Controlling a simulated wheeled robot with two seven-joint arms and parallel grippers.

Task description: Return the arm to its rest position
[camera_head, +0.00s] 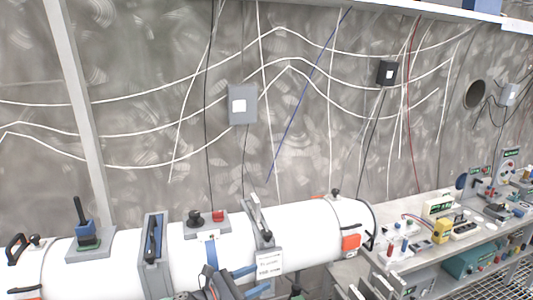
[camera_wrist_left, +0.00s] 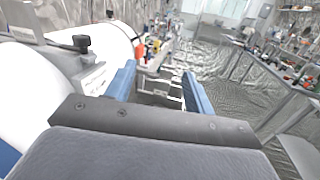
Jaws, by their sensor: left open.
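My left gripper (camera_head: 261,278) shows at the bottom middle of the head view, in front of the white tube. Its two blue fingers also show in the left wrist view (camera_wrist_left: 159,88), spread apart with nothing between them. The gripper is open and empty. It appears apart from the tube, though the gap is hard to judge. Most of my left arm is below the frame. My right gripper is in neither view.
A steel bench (camera_head: 352,270) with electrical parts stands at the right. A scratched metal wall (camera_head: 140,60) with cables lies behind.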

